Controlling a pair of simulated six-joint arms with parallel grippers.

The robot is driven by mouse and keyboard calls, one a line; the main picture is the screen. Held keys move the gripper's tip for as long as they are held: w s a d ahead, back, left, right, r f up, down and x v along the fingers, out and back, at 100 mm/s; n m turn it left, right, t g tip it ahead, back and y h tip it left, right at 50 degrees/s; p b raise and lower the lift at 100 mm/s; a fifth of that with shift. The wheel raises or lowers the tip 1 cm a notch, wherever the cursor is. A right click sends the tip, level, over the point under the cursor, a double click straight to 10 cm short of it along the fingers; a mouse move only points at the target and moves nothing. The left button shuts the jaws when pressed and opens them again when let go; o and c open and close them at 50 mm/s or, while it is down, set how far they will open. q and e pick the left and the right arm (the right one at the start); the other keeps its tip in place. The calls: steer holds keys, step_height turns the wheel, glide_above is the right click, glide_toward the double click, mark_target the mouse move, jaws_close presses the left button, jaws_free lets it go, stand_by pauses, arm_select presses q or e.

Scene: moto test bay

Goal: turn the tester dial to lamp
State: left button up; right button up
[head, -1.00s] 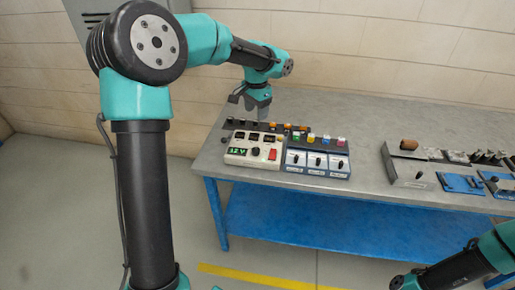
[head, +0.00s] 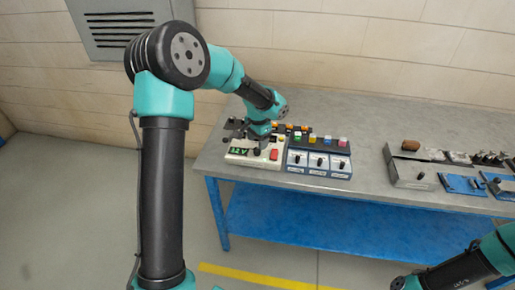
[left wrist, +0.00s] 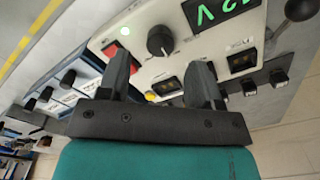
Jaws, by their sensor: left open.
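The tester (head: 238,160) is a pale box with a green display reading 12 V, near the bench's left front. Its black dial (left wrist: 160,41) shows clearly in the left wrist view, but its setting is too small to read. My left gripper (head: 259,145) is over the tester in the head view. In the left wrist view its two dark fingers (left wrist: 160,72) are open and empty. The dial appears in the gap between the fingertips and a little beyond them, apparently untouched. My right arm shows at the lower right of the head view; its gripper is out of frame.
A blue switch box (head: 318,164) with several black knobs stands right beside the tester. Coloured blocks (head: 312,138) line the back of it. A grey box (head: 412,175) and blue trays (head: 462,184) are further right. Bare bench (head: 365,150) lies between.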

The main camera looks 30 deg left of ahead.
mark_target(257, 149)
arm_select(q)
steer(key=shift+f, duration=2.05)
steer(key=c, duration=0.9)
